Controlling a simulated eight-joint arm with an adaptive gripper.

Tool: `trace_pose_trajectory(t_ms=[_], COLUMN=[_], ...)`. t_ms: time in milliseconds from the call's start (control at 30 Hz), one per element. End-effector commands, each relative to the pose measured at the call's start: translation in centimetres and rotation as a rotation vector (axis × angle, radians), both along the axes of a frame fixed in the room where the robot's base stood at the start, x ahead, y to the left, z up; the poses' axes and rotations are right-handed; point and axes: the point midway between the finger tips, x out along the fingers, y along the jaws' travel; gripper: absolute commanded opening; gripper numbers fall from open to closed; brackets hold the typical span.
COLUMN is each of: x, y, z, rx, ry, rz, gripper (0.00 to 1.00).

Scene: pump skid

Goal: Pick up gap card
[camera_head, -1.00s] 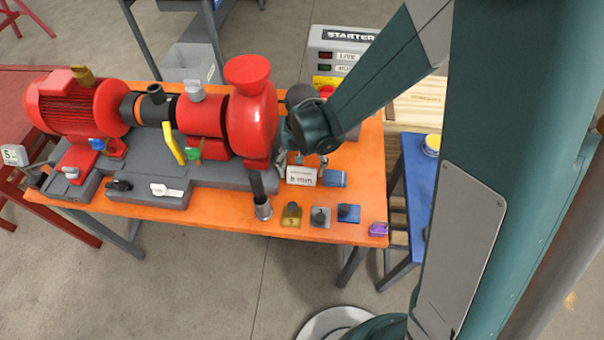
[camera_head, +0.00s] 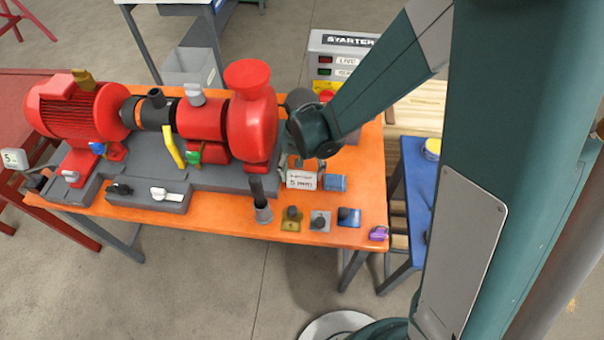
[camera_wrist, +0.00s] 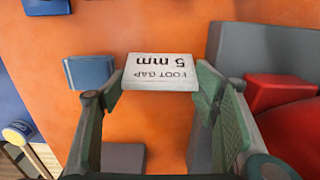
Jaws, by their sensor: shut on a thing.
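The gap card (camera_head: 301,181) is a small white card in the head view, near the front right of the orange table, below the red pump. In the wrist view the card (camera_wrist: 160,72) reads "FOOT GAP 5 mm", upside down. My gripper (camera_wrist: 162,88) is shut on the card, with a green-padded finger at each side edge. In the head view my gripper (camera_head: 303,163) is just behind the card and partly hidden by my wrist. I cannot tell whether the card touches the table.
A blue block (camera_head: 335,183) lies close right of the card. Gold (camera_head: 291,219), grey (camera_head: 320,221) and blue (camera_head: 349,217) knobbed pieces stand along the front edge, with a purple piece (camera_head: 379,234) at the corner. The red pump (camera_head: 252,125) stands close left of my gripper.

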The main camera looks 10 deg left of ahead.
Motion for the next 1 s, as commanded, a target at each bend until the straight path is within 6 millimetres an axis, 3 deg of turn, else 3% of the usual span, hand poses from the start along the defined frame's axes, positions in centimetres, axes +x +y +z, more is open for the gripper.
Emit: trace_pose_trajectory(t_ms=[467,1000], x=[0.0,0.0], y=[0.0,0.0], z=[2.8,11.3], rx=[0.000,0.000], ry=[0.000,0.000], rz=[0.000,0.000], gripper=[0.52,0.52])
